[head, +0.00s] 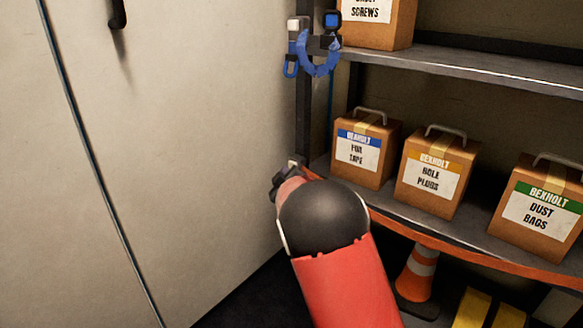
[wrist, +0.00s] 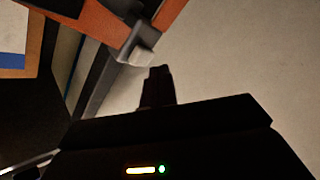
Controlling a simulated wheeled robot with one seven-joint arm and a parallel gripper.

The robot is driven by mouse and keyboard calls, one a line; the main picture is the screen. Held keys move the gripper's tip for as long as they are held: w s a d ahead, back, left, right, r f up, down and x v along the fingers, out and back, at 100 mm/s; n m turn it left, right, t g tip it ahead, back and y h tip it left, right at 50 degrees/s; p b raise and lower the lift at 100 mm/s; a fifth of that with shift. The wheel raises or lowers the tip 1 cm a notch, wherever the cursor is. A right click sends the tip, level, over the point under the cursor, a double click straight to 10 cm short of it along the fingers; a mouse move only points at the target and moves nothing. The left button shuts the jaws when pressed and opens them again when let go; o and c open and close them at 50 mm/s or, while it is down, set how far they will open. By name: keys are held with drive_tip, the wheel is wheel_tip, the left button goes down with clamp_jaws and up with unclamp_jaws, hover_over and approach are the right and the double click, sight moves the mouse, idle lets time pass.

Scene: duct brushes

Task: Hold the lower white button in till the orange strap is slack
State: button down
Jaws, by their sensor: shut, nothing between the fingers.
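The orange strap (head: 470,253) runs along the front of the lower shelf. In the wrist view the strap (wrist: 60,18) looks straight and flat, and it enters a dark grey buckle (wrist: 125,32). The lower white button (wrist: 141,57) sticks out of the buckle's end. In the head view only a small pale bit of the button (head: 293,163) shows above my gripper. My gripper (wrist: 159,70) is shut and empty, its tips just beside and below the button in the wrist view. I cannot tell whether they touch. In the head view my gripper (head: 284,178) is partly hidden by my arm.
A blue strap loop (head: 319,68) with a white button (head: 293,24) hangs on the upper post. A pale cabinet (head: 190,130) stands close on the left. A traffic cone (head: 419,272) is below the shelf.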

idle(0.3)
drive_tip(key=shift+w+d+b, duration=0.25)
drive_tip(key=shift+w+b, duration=0.1)
drive_tip(key=shift+b, duration=0.05)
drive_tip(key=shift+w+d, duration=0.4)
drive_tip(key=shift+w, duration=0.05)
idle(0.8)
drive_tip(key=shift+s+a+b, duration=0.6)
drive_tip(key=shift+s+b, duration=0.05)
drive_tip(key=shift+s, duration=0.15)
drive_tip(key=shift+s+a, duration=0.8)
drive_tip(key=shift+s, duration=0.2)
drive_tip(key=shift+s+a, duration=0.75)
drive_tip(key=shift+s, duration=0.25)
